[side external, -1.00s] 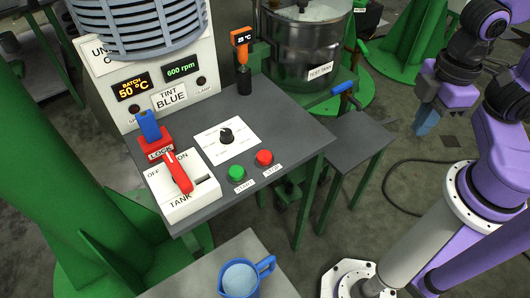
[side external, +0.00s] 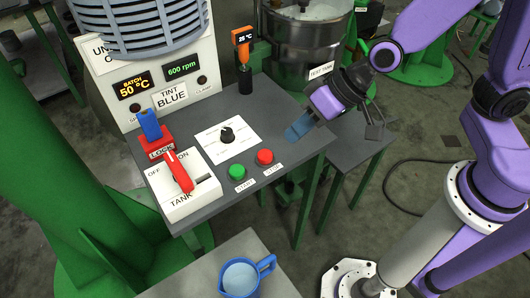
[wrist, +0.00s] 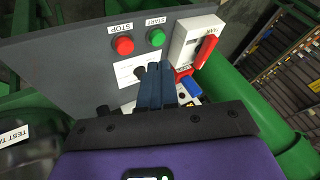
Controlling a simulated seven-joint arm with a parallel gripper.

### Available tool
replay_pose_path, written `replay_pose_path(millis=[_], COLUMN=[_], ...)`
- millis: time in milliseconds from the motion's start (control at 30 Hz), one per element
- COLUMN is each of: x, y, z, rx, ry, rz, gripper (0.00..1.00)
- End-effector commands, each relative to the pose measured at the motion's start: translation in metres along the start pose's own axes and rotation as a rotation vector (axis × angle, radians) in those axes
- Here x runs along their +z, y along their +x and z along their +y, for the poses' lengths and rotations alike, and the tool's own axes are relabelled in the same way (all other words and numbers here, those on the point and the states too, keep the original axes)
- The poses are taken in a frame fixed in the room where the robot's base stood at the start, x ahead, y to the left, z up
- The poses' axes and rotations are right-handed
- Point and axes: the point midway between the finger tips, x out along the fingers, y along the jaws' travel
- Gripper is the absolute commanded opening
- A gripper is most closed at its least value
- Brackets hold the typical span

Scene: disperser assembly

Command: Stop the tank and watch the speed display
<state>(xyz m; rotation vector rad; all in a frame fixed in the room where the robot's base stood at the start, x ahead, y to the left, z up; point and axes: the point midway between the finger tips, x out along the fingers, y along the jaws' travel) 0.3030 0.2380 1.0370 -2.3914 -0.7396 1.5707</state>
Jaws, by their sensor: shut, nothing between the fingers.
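The red stop button (side external: 264,157) sits on the grey table beside the green start button (side external: 236,172); both show in the wrist view, red stop (wrist: 123,46) and green start (wrist: 156,38). The speed display (side external: 182,68) on the panel reads 600 rpm in green. The tank switch box (side external: 190,206) has a red lever (side external: 178,172), with OFF and ON marked beside it. My gripper (side external: 293,138) is shut and empty, above the table's right edge, to the upper right of the stop button and apart from it. Its blue fingers (wrist: 158,88) lie together in the wrist view.
A red lock block with a blue handle (side external: 150,126) is beside the switch. A thermometer (side external: 243,55) reads 25 °C. The batch display (side external: 132,88) reads 50 °C. A blue jug (side external: 241,278) stands below.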

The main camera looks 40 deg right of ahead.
Motion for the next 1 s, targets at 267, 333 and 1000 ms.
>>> replay_pose_path(millis=[267, 333, 1000], x=[-0.052, -0.058, -0.06], y=[0.04, 0.044, 0.055], z=[0.017, 0.021, 0.029], rx=[0.048, 0.057, 0.068], ry=[0.246, 0.275, 0.3], rz=[0.231, 0.262, 0.296], gripper=[0.0, 0.0, 0.0])
